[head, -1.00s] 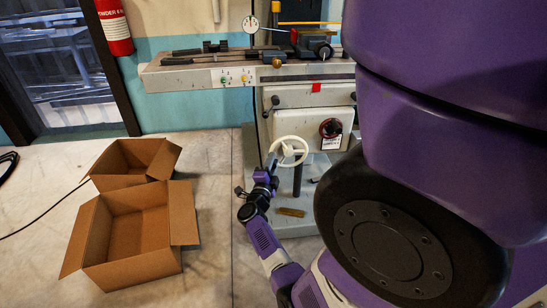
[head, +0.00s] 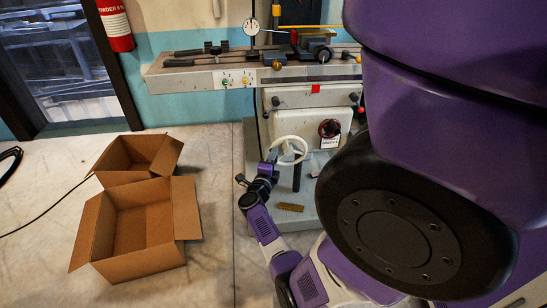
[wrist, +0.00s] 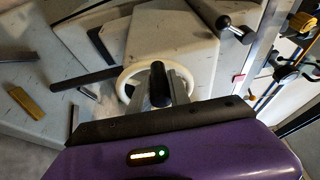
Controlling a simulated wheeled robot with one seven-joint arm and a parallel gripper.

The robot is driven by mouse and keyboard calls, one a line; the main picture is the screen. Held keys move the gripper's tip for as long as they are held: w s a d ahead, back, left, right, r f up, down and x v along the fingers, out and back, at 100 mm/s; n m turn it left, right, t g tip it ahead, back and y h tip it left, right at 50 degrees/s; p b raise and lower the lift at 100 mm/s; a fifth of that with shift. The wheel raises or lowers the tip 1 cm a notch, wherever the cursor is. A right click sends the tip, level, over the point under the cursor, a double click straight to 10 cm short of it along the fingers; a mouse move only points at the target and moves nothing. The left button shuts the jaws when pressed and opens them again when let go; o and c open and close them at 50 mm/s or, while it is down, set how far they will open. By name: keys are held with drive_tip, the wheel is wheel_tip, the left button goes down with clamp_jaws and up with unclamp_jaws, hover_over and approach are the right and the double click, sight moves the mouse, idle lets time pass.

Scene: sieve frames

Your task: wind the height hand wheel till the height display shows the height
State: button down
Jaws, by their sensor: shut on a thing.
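The white hand wheel (head: 290,150) is on the front of the grey machine, low in the head view. It also shows in the wrist view (wrist: 126,76), partly hidden by my gripper. My gripper (wrist: 160,88) is at the wheel's rim, shut on the wheel's dark handle (wrist: 157,72). In the head view my gripper (head: 272,158) is at the wheel's left side. A round dial (head: 251,26) stands above the machine table. I cannot make out a height display or any reading.
The machine table (head: 205,77) with buttons and fixtures reaches out above the wheel. Two open cardboard boxes (head: 188,208) stand on the floor at left. A brass-coloured block (head: 289,207) lies on the machine base.

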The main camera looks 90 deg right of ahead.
drive_tip(key=c, duration=1.2)
unclamp_jaws()
drive_tip(key=shift+s, duration=0.1)
drive_tip(key=shift+c, duration=0.2)
drive_tip(key=p+v, duration=0.2)
drive_tip(key=v, duration=0.5)
drive_tip(key=shift+a, duration=0.35)
